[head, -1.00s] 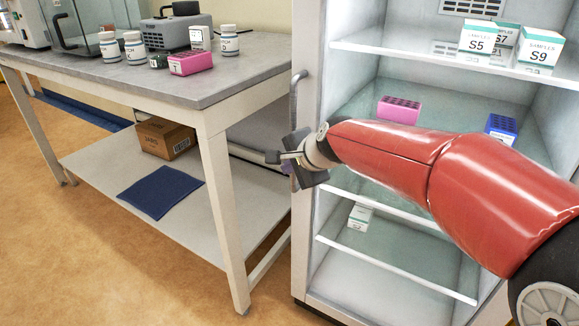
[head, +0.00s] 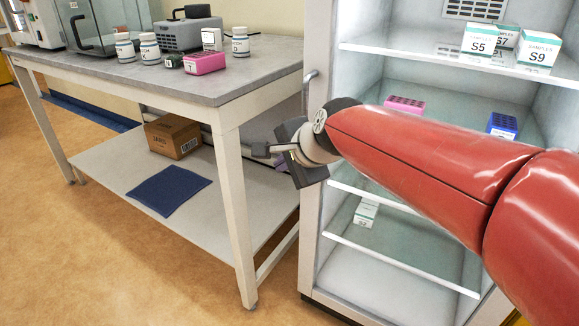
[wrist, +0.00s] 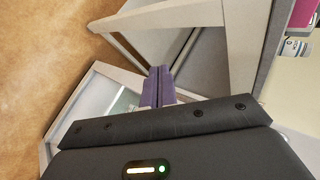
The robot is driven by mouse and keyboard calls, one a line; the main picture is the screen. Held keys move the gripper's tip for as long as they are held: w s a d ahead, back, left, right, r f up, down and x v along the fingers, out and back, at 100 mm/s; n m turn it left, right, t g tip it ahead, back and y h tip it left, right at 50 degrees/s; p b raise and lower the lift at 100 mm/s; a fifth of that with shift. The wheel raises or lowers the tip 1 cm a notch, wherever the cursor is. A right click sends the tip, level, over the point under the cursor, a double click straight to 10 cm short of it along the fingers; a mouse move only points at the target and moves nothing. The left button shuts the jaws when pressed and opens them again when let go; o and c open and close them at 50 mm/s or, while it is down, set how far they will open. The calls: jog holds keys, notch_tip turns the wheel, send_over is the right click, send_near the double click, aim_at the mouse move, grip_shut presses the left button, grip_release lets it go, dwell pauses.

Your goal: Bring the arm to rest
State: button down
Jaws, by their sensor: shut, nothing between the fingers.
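My gripper (head: 262,150) is in front of the left edge of the open fridge, near the right end of the bench, with my red arm reaching in from the right. In the wrist view my gripper (wrist: 158,74) shows its two purple fingers together, with nothing between them. The gripper appears apart from the bench and the fridge.
The open fridge (head: 317,245) holds sample boxes (head: 480,40), a pink rack (head: 404,104) and a blue rack (head: 502,125). The bench (head: 235,80) carries bottles, a pink rack (head: 205,63) and devices. A cardboard box (head: 172,136) and blue mat (head: 169,190) lie on its lower shelf.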

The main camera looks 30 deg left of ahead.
jog(key=s+d+f+n+t+h, duration=0.2)
jog(key=d+n+h, duration=0.15)
jog(key=d, duration=2.05)
jog(key=s+d+f+h, duration=0.1)
jog(key=s+d+f, duration=0.1)
jog(key=s+d, duration=0.2)
jog(key=s+d+f+n+h, duration=0.1)
jog(key=s+d+f+h, duration=0.1)
jog(key=d, duration=0.6)
jog(key=s+d+f+n+g+h, duration=0.1)
jog(key=s+d+f, duration=0.2)
jog(key=s+d, duration=0.3)
jog(key=shift+d+f+h, duration=0.25)
jog(key=shift+f+h, duration=0.1)
